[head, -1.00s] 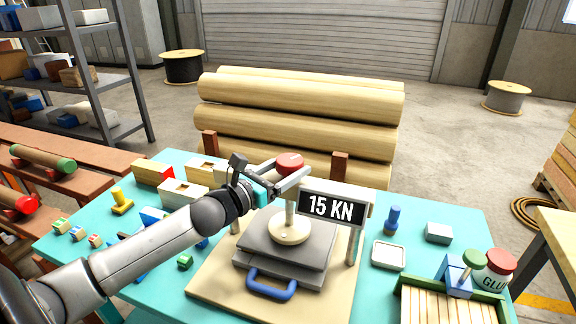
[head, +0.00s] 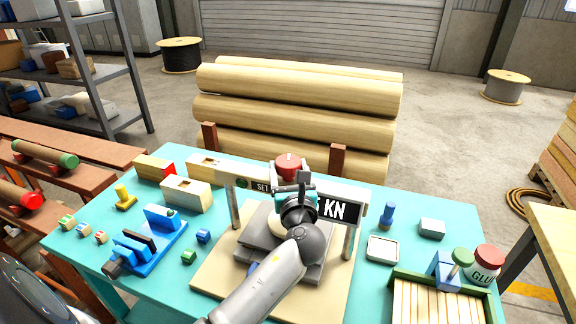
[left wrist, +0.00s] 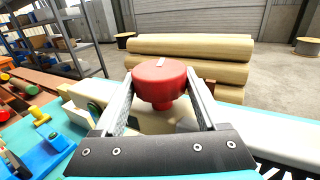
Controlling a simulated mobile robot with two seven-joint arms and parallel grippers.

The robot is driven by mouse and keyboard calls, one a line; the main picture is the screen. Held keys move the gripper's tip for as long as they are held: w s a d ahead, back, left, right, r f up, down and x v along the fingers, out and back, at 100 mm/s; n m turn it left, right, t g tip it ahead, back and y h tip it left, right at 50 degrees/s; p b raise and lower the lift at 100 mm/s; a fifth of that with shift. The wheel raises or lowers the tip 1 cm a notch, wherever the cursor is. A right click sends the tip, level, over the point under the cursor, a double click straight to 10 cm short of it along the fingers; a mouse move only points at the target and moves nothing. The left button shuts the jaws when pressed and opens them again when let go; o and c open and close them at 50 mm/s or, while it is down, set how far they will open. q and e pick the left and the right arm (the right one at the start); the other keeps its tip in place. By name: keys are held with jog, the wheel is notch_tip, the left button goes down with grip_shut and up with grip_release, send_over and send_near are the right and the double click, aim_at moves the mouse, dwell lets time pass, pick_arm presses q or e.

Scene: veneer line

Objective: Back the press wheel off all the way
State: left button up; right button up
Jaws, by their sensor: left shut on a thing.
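The red press wheel (head: 288,165) sits on top of the press's cream crossbeam (head: 243,181). My left gripper (head: 291,183) reaches it from the front. In the left wrist view the wheel (left wrist: 160,82) stands between the two fingers, which are shut on its sides, and a pale mark shows on its top. The sign on the beam reads "KN" (head: 336,211), with its number hidden behind my arm. A "SET" label (head: 262,187) shows left of the wheel. The grey press plates (head: 252,246) are partly hidden by my arm. My right gripper is not in view.
The teal table (head: 140,221) holds wooden blocks (head: 186,194) and a blue clamp (head: 150,255) at the left. A grey-rimmed tray (head: 382,248), a glue jar (head: 487,265) and a slatted crate (head: 398,274) are at the right. Logs (head: 295,110) lie behind.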

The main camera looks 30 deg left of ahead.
pick_arm(q)
jog(key=shift+w+d+n+g+y, duration=0.1)
jog(key=shift+n+g+y, duration=1.2)
jog(key=shift+g+y, duration=0.15)
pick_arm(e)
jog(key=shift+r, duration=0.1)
pick_arm(q)
jog(key=shift+f+g+y, duration=0.1)
jog(key=shift+g+y, duration=0.15)
jog(key=shift+g, duration=0.2)
jog(key=o, duration=1.3)
jog(key=shift+n, duration=0.3)
